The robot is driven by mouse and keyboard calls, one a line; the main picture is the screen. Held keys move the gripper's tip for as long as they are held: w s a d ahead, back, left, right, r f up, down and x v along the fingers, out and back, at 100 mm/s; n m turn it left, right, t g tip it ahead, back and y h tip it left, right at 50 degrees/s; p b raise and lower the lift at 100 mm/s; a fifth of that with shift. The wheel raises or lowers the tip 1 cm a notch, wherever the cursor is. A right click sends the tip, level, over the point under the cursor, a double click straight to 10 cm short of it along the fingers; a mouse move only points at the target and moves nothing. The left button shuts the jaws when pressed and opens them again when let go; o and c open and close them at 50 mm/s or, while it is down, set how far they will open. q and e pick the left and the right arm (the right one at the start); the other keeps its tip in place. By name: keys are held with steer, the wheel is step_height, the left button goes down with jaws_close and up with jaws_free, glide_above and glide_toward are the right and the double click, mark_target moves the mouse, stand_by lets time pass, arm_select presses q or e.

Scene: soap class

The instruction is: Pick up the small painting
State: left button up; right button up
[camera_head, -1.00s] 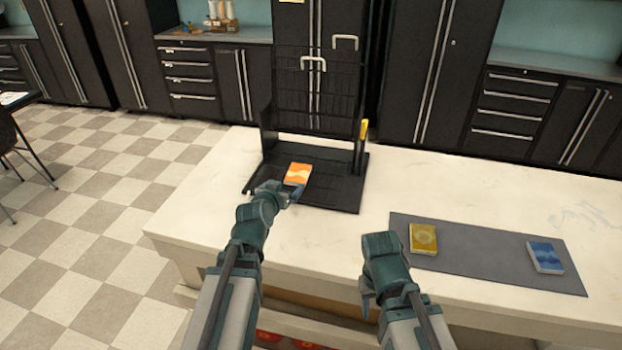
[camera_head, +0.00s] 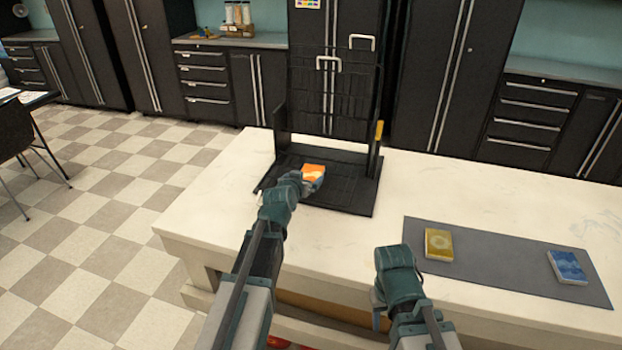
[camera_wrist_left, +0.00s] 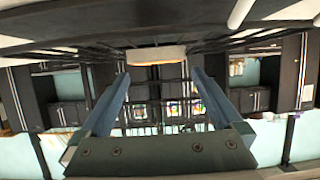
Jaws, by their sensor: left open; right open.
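A small orange and white painting (camera_head: 313,170), like a thin block, is at the black rack (camera_head: 345,196) on the white counter. My left gripper (camera_head: 311,184) is open at its near side and covers its lower part. In the left wrist view the painting's edge (camera_wrist_left: 157,54) shows just beyond the spread fingertips (camera_wrist_left: 160,76), between them and not gripped. A yellow painting (camera_head: 438,244) and a blue painting (camera_head: 567,267) lie on the grey mat (camera_head: 500,267). My right gripper (camera_head: 377,310) is open and empty, low near the counter's front edge, partly hidden by its wrist.
The white counter (camera_head: 215,205) is clear left of the rack. Dark cabinets (camera_head: 425,80) stand behind.

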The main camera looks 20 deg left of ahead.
mark_target(310, 176)
arm_select(q)
steer(key=b+x, duration=0.2)
steer(key=x, duration=0.3)
steer(key=shift+w+d+f, duration=0.1)
steer(key=shift+d+f, duration=0.05)
steer(key=c, duration=1.1)
steer(key=shift+r+p, duration=0.8)
steer(key=shift+r, duration=0.15)
steer(key=shift+r+p, duration=1)
steer(key=shift+p, duration=0.05)
steer(key=s+d, duration=0.3)
steer(key=s, duration=0.1)
steer(key=s+d, duration=0.3)
steer(key=s, duration=0.2)
steer(key=s+d+r+p, duration=0.1)
steer(key=s+d, duration=0.2)
steer(key=s, duration=0.1)
steer(key=shift+s+r, duration=0.15)
steer(key=shift+s, duration=0.05)
